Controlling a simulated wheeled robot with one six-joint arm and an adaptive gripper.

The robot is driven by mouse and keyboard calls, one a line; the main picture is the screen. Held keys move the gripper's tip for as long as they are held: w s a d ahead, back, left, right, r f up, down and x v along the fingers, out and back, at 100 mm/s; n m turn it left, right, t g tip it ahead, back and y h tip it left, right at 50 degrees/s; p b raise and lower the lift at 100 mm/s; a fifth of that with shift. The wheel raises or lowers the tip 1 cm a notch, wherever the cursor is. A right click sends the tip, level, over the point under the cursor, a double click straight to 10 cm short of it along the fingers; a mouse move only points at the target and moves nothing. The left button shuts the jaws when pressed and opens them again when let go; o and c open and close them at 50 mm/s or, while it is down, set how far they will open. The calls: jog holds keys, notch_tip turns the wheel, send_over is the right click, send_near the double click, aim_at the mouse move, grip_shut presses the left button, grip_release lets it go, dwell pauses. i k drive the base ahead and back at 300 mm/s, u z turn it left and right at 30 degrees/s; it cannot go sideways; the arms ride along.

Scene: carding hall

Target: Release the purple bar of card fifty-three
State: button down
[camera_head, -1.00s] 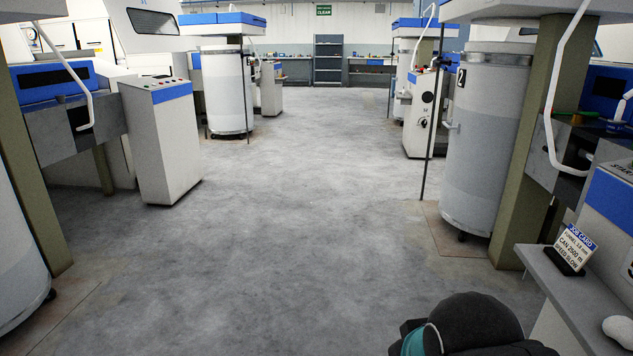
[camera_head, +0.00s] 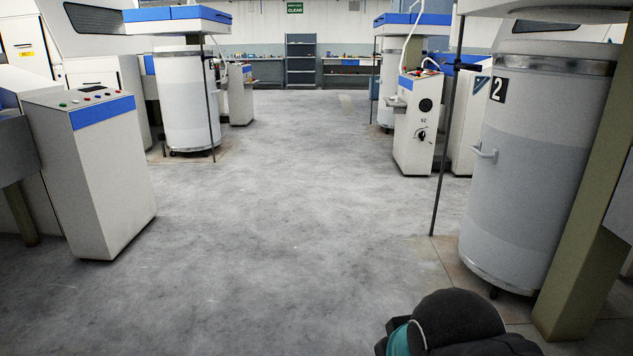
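No purple bar shows in this view. No machine that I can read as card fifty-three is in sight. A white control cabinet (camera_head: 413,140) stands at the middle right, with a round dial, a knob and a small mark too small to read surely. Another white control cabinet (camera_head: 95,165) with a blue band and coloured buttons stands at the left. My gripper is not in view. Only a dark, rounded part of my arm with a teal band shows at the bottom right.
A large grey can (camera_head: 520,165) marked 2 stands close on the right, beside an olive post (camera_head: 587,215) and a thin dark rod (camera_head: 447,135). Another can (camera_head: 187,100) stands at left. The aisle floor (camera_head: 290,190) is clear up to grey shelves (camera_head: 301,60) at the back.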

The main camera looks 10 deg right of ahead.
aim_at(464, 67)
jog(key=z, duration=0.3)
jog(key=i, duration=1.85)
jog(key=z, duration=0.55)
jog(key=i, duration=0.95)
jog(key=z, duration=0.15)
